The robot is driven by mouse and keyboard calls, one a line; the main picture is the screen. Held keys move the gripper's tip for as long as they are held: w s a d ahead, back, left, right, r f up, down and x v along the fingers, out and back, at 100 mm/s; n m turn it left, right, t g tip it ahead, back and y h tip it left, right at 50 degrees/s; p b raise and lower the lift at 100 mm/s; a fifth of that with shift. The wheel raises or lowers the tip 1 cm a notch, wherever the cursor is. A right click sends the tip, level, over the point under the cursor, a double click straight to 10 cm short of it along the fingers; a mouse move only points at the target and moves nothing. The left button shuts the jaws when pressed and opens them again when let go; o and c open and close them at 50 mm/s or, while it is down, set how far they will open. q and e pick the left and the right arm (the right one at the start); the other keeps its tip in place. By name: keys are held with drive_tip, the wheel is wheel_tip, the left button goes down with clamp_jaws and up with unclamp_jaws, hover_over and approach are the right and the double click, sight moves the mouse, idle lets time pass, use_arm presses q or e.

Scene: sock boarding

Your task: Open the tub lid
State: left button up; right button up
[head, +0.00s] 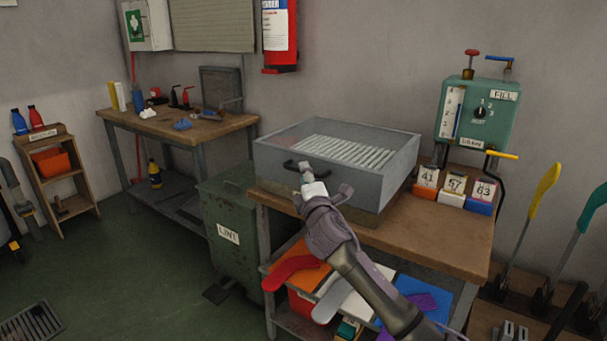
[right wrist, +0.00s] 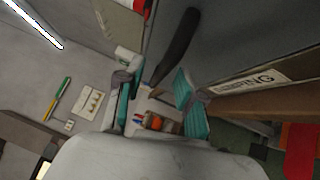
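The tub (head: 335,185) is a grey box on the wooden bench. Its top lies flat, with pale slats showing as if through a clear lid (head: 352,138). A dark bar handle (head: 292,167) is at the tub's front upper edge. My right gripper (head: 308,178) is in front of this handle and partly covers it. In the right wrist view the gripper (right wrist: 158,100) has its teal-padded fingers apart, and the dark handle (right wrist: 178,45) is just ahead of the gap. I cannot tell whether they touch. My left gripper is not in view.
A green lint bin (head: 226,215) stands left of the bench (head: 450,235). Numbered blocks (head: 453,190) and a green control box (head: 478,112) are right of the tub. Coloured items fill the shelf below. A second table (head: 180,128) stands at the back left.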

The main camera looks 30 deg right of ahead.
drive_tip(key=shift+x, duration=1.15)
drive_tip(key=shift+a, duration=0.1)
clamp_jaws()
drive_tip(key=shift+f, duration=0.1)
